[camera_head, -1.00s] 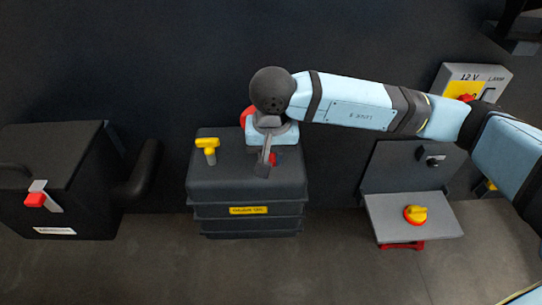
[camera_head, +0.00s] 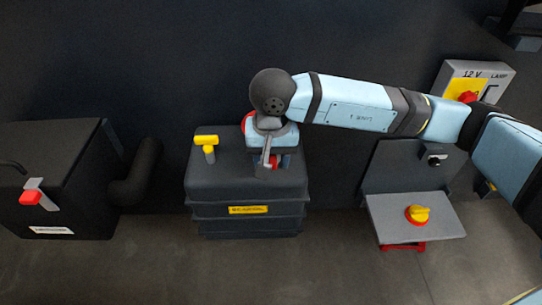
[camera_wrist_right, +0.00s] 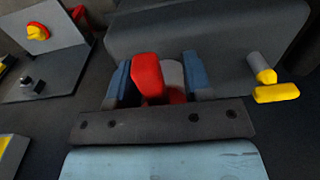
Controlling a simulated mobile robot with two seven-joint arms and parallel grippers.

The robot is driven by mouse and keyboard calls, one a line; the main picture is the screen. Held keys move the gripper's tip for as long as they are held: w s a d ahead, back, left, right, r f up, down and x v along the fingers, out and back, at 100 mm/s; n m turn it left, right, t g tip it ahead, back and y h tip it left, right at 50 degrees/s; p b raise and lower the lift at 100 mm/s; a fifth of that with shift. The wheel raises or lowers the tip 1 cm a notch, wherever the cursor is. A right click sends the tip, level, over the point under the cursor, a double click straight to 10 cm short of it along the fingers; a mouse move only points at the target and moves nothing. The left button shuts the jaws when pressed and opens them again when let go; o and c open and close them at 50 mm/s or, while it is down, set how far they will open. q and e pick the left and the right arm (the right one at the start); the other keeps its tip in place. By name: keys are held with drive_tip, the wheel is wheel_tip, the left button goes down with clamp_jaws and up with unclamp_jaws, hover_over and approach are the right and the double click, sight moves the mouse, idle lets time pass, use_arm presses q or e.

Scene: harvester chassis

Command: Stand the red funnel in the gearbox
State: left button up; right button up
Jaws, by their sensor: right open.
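My right gripper (camera_head: 270,162) is open over the top of the gearbox (camera_head: 245,190), a dark ribbed box with a yellow label. In the wrist view its fingers (camera_wrist_right: 158,80) stand apart on both sides of the red part. The funnel's lower end is hidden. My left gripper is not in view.
A yellow T-handle (camera_head: 206,142) stands on the gearbox's top left. A black box with a red catch (camera_head: 31,198) and a thick black pipe (camera_head: 140,175) are at left. A grey panel with a yellow-red knob (camera_head: 417,214) and a 12 V lamp box (camera_head: 490,70) are at right.

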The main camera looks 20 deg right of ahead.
wheel_tip(320, 180, up, 14)
drive_tip(key=shift+s, duration=0.25)
drive_tip(key=shift+f, duration=0.1)
idle(0.4)
